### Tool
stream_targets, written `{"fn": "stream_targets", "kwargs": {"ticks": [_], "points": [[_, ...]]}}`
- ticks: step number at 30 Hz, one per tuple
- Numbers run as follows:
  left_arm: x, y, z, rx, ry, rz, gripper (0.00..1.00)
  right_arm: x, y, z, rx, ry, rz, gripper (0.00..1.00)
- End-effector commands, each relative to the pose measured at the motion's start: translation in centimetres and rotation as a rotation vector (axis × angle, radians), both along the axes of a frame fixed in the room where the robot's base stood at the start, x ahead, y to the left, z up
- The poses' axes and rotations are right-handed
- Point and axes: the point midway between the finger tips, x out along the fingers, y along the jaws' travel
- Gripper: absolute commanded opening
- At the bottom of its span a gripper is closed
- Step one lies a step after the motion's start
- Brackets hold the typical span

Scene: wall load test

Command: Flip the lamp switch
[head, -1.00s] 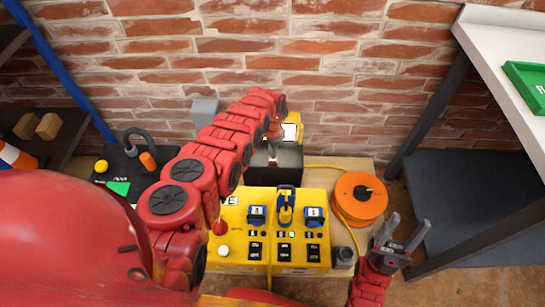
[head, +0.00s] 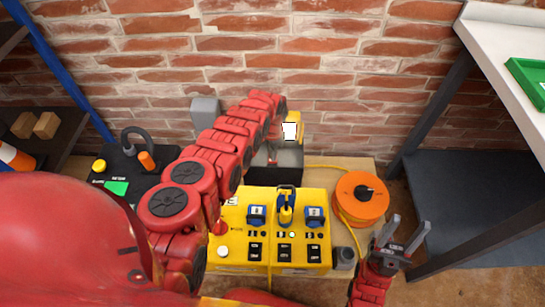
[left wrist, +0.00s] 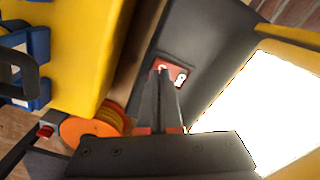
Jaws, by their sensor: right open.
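The lamp (head: 290,131) is yellow with a plain bright white face and stands at the back, by the brick wall. In the left wrist view the lamp's white face (left wrist: 265,100) fills the right side. A small red switch (left wrist: 181,78) with white marks sits on the dark box (head: 274,174) by the lamp. My left gripper (left wrist: 162,72) looks shut, its dark fingertips at the switch; whether they touch it I cannot tell. In the head view my left arm mostly hides this gripper. My right gripper (head: 408,226) is open and empty at the lower right.
A yellow socket box (head: 232,242) stands in front of the dark box. An orange cable reel (head: 348,208) with a yellow cable is to its right on the wooden top. A white shelf (head: 490,60) holding a green tray (head: 528,84) is at the right.

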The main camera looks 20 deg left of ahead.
Motion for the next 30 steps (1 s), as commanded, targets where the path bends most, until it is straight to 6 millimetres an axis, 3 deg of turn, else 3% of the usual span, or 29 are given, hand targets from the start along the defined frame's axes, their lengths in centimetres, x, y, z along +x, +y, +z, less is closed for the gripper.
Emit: {"fn": "stream_targets", "kwargs": {"ticks": [16,30], "points": [[0.0,0.0,-0.3,0.0,0.0,0.0,0.0,0.0,0.0,-0.2,0.0,0.0,0.0,0.5],[0.1,0.0,3.9,-0.001,-0.002,0.0,0.0,0.0,0.0,3.8,0.0,0.0,0.0,0.5]]}}
